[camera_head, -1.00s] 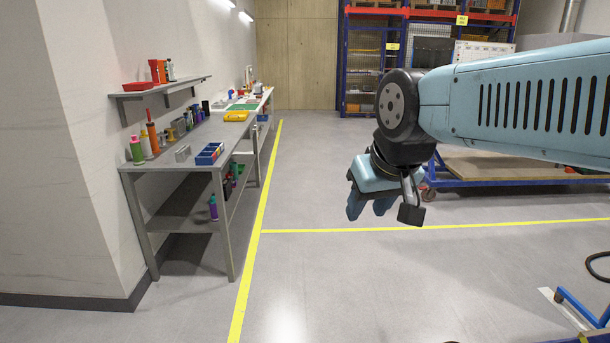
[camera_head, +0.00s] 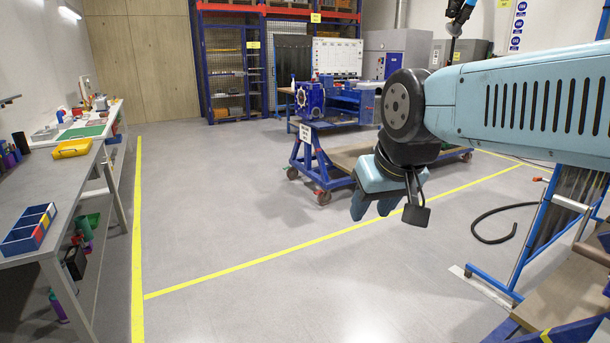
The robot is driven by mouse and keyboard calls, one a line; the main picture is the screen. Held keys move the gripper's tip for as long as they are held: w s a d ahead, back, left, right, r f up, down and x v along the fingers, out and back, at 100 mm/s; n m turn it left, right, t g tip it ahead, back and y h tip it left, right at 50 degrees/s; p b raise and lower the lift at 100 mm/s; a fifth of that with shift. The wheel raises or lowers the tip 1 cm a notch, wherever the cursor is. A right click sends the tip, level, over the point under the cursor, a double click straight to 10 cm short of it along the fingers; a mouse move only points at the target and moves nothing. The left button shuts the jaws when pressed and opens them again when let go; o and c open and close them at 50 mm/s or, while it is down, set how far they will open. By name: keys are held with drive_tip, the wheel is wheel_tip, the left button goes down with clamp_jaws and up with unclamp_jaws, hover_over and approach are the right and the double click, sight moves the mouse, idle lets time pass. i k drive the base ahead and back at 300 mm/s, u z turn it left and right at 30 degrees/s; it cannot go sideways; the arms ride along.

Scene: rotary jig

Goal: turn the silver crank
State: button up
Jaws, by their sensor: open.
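A blue fixture with a light, notched round face (camera_head: 308,98) stands on the blue wheeled cart (camera_head: 318,158) in the middle distance. It may be the jig, but I cannot make out a silver crank on it. My gripper (camera_head: 373,208) hangs from my arm at the right of centre, pointing down. Its jaws are open and empty, over open floor in the picture and well in front of the cart. A dark part of my wrist hangs beside the fingers.
A grey workbench (camera_head: 62,195) with a blue bin (camera_head: 30,228) and a yellow tray (camera_head: 72,148) lines the left. Floor between is clear, with yellow lines.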

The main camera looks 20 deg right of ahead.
sight(602, 258)
drive_tip(key=z, duration=0.45)
drive_tip(key=i, duration=0.9)
drive_tip(key=z, duration=0.8)
drive_tip(key=i, duration=0.4)
drive_tip(key=z, duration=0.15)
drive_tip(key=k, duration=0.9)
drive_tip(key=z, duration=0.15)
drive_tip(key=i, duration=0.95)
drive_tip(key=u, duration=0.1)
